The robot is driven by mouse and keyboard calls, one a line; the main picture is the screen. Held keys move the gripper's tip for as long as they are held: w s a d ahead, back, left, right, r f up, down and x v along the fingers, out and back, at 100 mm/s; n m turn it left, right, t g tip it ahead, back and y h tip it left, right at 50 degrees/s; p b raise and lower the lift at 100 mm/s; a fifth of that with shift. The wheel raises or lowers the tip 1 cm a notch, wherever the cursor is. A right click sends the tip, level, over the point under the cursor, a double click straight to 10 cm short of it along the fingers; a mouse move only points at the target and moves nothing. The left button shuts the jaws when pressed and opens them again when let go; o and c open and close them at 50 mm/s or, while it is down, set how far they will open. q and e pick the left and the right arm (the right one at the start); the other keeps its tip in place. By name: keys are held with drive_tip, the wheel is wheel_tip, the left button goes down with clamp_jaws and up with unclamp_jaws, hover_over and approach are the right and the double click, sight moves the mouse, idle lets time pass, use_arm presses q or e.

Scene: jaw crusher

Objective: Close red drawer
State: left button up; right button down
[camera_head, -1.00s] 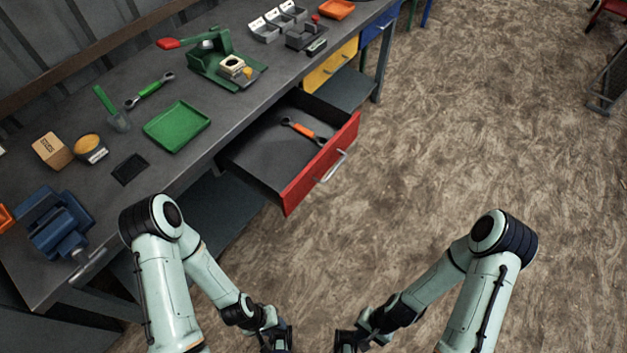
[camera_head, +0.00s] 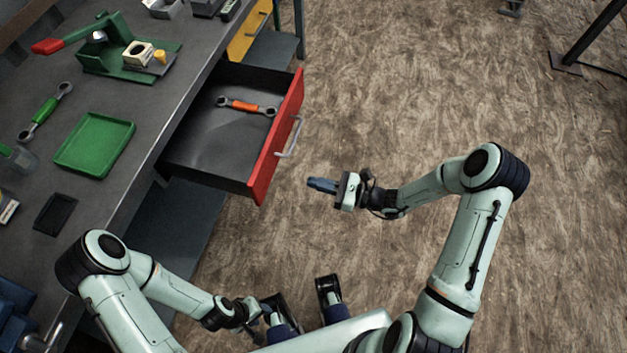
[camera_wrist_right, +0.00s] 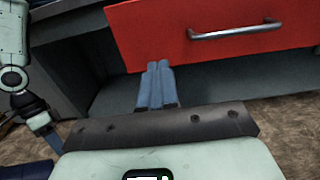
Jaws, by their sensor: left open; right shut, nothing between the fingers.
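The red drawer (camera_head: 277,137) stands pulled out from the workbench, with a silver bar handle (camera_head: 289,138) on its front. An orange wrench (camera_head: 246,106) lies inside it. My right gripper (camera_head: 312,184) is shut and empty, a short way in front of the drawer's near end and apart from it. In the right wrist view its closed blue fingers (camera_wrist_right: 157,86) point toward the red drawer front (camera_wrist_right: 200,38), left of and below the handle (camera_wrist_right: 236,31). My left gripper (camera_head: 300,300) is open and empty, low in the head view and away from the drawer.
The workbench (camera_head: 165,85) carries a green tray (camera_head: 94,144), a green wrench (camera_head: 46,110) and a green press with a red handle (camera_head: 118,50). A yellow drawer (camera_head: 248,30) is beyond the red one.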

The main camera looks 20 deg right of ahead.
sight(268, 171)
use_arm(q)
drive_tip(key=shift+w+f, duration=0.1)
drive_tip(key=shift+f, duration=0.1)
use_arm(e)
drive_tip(key=x, duration=1.1)
drive_tip(key=shift+a, duration=0.1)
